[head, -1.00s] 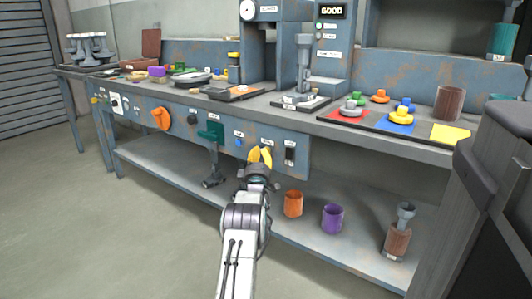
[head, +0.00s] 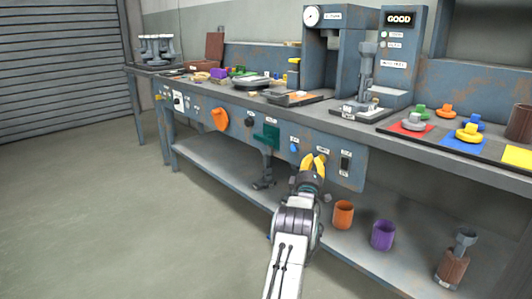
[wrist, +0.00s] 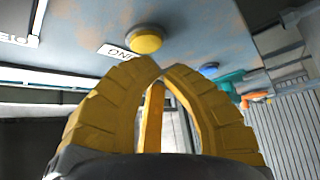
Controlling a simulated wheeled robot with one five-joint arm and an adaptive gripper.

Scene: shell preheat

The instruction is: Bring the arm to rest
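My gripper (head: 313,160) has yellow fingers and is held in front of the workbench's front panel, above the lower shelf. In the wrist view the fingertips (wrist: 160,68) meet, with nothing seen between them. A round yellow button (wrist: 147,40) on the panel shows just beyond the tips, apart from them in that picture. My arm reaches forward and up from the bottom of the head view.
The workbench panel carries an orange knob (head: 220,118), a blue button (head: 294,148) and a black switch (head: 345,163). An orange cup (head: 343,214) and a purple cup (head: 383,235) stand on the lower shelf (head: 225,166). The floor (head: 90,220) at left is clear.

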